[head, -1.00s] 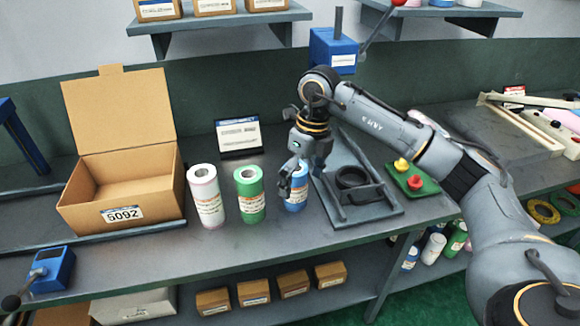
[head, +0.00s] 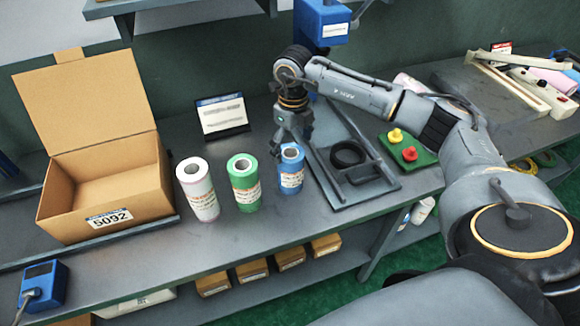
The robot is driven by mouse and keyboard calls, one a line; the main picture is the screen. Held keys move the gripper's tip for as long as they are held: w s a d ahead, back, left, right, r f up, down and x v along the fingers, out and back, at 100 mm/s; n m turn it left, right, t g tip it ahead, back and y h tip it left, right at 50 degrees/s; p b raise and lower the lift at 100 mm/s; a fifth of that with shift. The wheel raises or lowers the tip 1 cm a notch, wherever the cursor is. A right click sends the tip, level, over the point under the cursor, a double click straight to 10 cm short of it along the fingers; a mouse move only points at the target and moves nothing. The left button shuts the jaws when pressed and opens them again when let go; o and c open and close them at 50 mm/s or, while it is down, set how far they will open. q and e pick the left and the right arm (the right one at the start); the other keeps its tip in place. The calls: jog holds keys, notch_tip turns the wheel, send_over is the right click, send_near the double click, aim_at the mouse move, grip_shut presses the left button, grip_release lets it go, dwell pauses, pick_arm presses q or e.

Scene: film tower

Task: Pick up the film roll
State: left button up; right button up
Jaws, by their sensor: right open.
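Three film rolls stand upright in a row on the grey bench: a white one (head: 198,190), a green one (head: 244,184) and a blue one (head: 291,172) with a white label. My right gripper (head: 289,143) points down just above and behind the blue roll, with its fingers open. The blue roll's open top shows in front of the fingers. I cannot tell whether the fingers touch it. My left gripper is out of view.
An open cardboard box (head: 105,190) marked 5092 stands at the left. A dark fixture with a ring (head: 348,154) lies right of the blue roll, with a green board (head: 408,150) beyond it. A small sign (head: 222,117) stands behind the rolls.

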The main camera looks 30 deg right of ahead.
aim_at(291, 160)
jog(key=shift+a+f+p, duration=0.2)
jog(key=shift+f+p, duration=0.3)
jog(key=shift+f, duration=0.1)
jog(key=f, duration=0.1)
jog(key=f+p, duration=0.1)
jog(key=f, duration=0.1)
jog(key=shift+s+a+f+p, duration=0.15)
jog(key=shift+a+f+p, duration=0.1)
jog(key=shift+p, duration=0.05)
jog(key=shift+f, duration=0.4)
jog(key=c, duration=1.6)
jog(key=shift+r, duration=0.1)
jog(key=shift+c, duration=0.3)
jog(key=shift+r, duration=0.1)
